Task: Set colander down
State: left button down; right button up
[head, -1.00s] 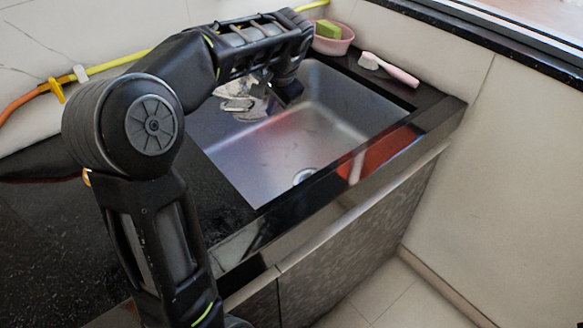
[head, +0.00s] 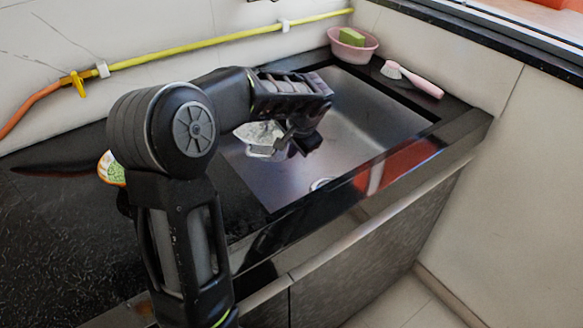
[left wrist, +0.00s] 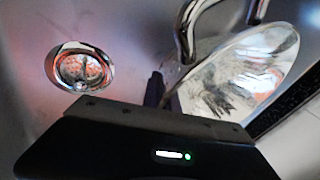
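The colander (head: 259,135), a shiny grey-white metal piece, shows in the head view at the left side of the steel sink (head: 375,110). My left gripper (head: 303,143) is over the sink, at the colander's right side, and appears shut on it; the exact grip is hidden. In the left wrist view, the colander's tilted shiny oval (left wrist: 235,78) and a curved chrome loop (left wrist: 193,25) show just past the dark gripper body. I cannot tell whether the colander touches the sink. My right gripper is not in view.
A pink bowl (head: 366,52) with a green sponge (head: 351,37) and a pink brush (head: 425,87) are at the back right. The black counter (head: 50,230) is left of the sink.

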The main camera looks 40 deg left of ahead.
pick_arm(q)
notch_tip(320, 180, down, 6)
jog(key=shift+r+b, duration=0.1)
jog(key=shift+b, duration=0.65)
jog(key=shift+f, duration=0.2)
jog(key=c, duration=1.7)
grip_release()
jog(key=shift+r, duration=0.1)
jog(key=shift+r, duration=0.2)
jog(key=p+v, duration=0.2)
jog(key=v, duration=1)
